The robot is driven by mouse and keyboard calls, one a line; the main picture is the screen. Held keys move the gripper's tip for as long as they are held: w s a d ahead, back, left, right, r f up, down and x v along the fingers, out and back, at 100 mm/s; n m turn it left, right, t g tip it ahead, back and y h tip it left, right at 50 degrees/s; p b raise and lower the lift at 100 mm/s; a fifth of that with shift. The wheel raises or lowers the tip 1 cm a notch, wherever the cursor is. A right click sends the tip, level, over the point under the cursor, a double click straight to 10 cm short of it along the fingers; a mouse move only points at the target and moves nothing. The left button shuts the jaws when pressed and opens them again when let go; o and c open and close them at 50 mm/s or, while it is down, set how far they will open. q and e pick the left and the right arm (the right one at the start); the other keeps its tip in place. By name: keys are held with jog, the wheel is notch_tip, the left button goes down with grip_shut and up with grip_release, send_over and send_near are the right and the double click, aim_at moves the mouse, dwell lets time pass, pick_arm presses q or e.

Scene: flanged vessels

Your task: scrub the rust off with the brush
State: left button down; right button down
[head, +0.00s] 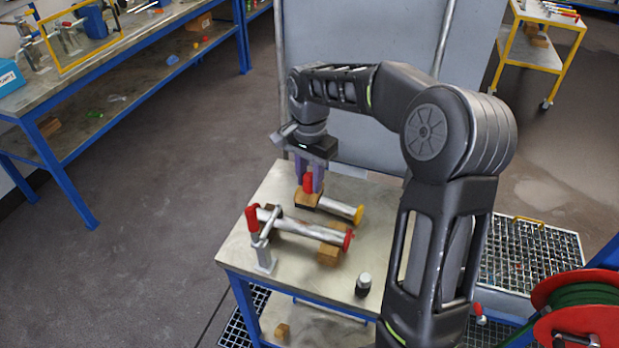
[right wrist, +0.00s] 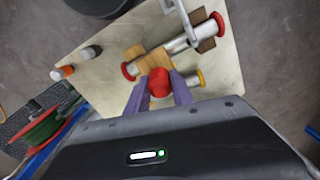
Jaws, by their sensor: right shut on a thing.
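My right gripper (head: 310,176) points down over the table and is shut on the red handle of a brush (head: 308,199) with a wooden block. In the right wrist view the red handle (right wrist: 159,82) sits between the purple fingers. The brush is over or against the pipe with a yellow end (head: 340,209); contact cannot be made out. The bristles are hidden, and I cannot make out rust. My left gripper is out of view.
A small bottle (head: 363,285) stands near the table's (head: 240,250) right front. A grey panel (head: 375,90) rises behind the table. A hose reel (head: 585,300) is at the lower right. A long workbench (head: 120,55) stands at the left, with open floor between.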

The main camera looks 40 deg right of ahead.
jog(key=shift+f+b, duration=3.4)
jog(key=shift+f, duration=1.3)
jog(key=shift+f, duration=0.3)
jog(key=shift+w+a+r, duration=0.15)
jog(key=shift+w+a, duration=0.35)
jog(key=shift+w, duration=0.25)
jog(key=shift+w+a, duration=0.1)
jog(key=shift+w+a+f+p, duration=0.2)
jog(key=shift+w+a+p, duration=0.1)
jog(key=shift+w+a, duration=0.35)
jog(key=shift+w+d, duration=0.1)
